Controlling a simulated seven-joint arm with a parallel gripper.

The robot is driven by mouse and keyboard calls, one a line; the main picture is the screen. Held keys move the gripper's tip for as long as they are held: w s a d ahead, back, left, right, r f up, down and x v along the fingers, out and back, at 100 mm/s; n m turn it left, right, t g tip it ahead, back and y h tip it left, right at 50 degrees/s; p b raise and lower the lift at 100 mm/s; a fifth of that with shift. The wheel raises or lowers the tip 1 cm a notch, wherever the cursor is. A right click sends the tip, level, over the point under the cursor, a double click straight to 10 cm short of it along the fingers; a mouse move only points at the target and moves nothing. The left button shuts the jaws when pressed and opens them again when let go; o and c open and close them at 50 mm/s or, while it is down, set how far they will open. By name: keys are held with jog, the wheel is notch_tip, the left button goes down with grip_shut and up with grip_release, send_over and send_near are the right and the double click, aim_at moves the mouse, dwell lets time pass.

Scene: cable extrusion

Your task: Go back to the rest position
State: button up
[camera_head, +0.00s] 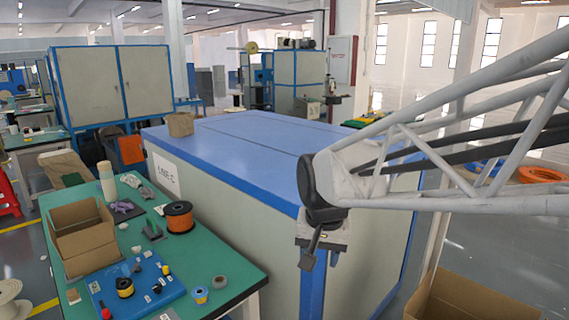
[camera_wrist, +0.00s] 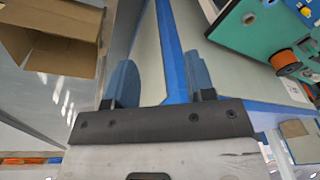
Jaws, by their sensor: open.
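My gripper (camera_head: 320,257) hangs at the end of my arm in the head view, in front of the near corner of the large blue-topped cabinet (camera_head: 240,140). In the wrist view my gripper's two blue-grey fingers (camera_wrist: 160,82) stand well apart with nothing between them. It is open and empty, to the right of the green worktable (camera_head: 240,262) and apart from the things on it. My arm hides part of the cabinet's right side.
A small carton (camera_head: 180,124) sits on the cabinet. Another open box (camera_head: 470,298) is at the lower right.

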jog(key=s+d+f+n, duration=0.1)
jog(key=s+d, duration=0.4)
jog(key=s, duration=0.3)
jog(key=s+d+f, duration=0.1)
jog(key=s+d, duration=0.5)
jog(key=s, duration=0.3)
jog(key=shift+d+f+n+t+h, duration=0.3)
jog(key=shift+f+n, duration=0.1)
jog(key=shift+w, duration=0.1)
dwell(0.8)
